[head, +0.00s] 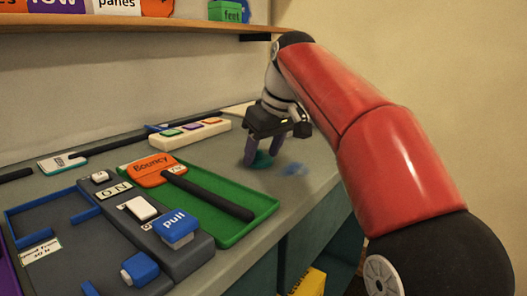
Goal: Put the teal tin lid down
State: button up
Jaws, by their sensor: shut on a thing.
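The teal tin lid (263,160) shows as a small dark teal shape low between the fingers of my gripper (261,152). My gripper points down over the grey counter (312,146) and is shut on the lid. The fingers hide part of the lid. The lid is at or just above the counter top; I cannot tell whether it touches.
A blurred blue patch (293,169) lies just right of the gripper. A green tray (238,232) with an orange "Bouncy" paddle (157,170) is at front left. A white button strip (190,134) lies behind. A shelf (150,22) hangs above.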

jog(key=shift+f, duration=0.15)
jog(key=o, duration=1.1)
